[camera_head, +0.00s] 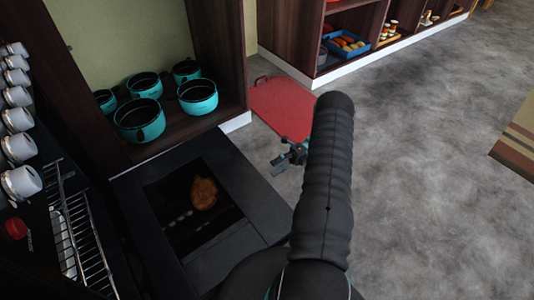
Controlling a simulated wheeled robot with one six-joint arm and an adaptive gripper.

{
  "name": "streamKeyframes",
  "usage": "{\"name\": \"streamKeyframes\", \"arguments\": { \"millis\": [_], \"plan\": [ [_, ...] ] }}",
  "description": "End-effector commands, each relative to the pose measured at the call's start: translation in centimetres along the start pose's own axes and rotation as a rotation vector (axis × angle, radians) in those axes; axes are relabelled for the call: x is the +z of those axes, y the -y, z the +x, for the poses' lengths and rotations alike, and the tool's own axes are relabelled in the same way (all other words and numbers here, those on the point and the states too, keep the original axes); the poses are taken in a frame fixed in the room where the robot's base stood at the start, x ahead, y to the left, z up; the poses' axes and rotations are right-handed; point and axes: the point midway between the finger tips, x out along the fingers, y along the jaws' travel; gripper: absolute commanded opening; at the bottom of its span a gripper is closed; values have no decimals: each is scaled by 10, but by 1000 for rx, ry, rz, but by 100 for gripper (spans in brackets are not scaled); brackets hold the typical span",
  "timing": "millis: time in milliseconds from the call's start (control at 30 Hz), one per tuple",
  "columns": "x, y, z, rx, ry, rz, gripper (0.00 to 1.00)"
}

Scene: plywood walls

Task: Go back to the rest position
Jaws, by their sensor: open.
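My gripper (287,158) shows just left of my dark arm, which rises through the lower middle of the view. The gripper is open, and I see nothing between its fingers. It appears above the grey floor, near the lower edge of a red board (283,106). My arm hides part of the floor behind it.
An opened oven door (255,187) lies flat at lower left, with a browned food item (204,193) seen at its window. Several teal pots (198,97) stand in a low cupboard. A wire rack (84,230) is at far left. Grey floor (430,150) is clear at right.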

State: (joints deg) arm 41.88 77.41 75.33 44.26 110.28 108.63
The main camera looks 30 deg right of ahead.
Motion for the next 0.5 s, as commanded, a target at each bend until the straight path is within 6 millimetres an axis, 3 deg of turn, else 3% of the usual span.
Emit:
{"name": "streamKeyframes", "arguments": {
  "millis": [267,500],
  "plan": [
    [0,0,0,0,0,-19,48],
    [-1,19,1,-82,-8,-264,48]
  ]
}}
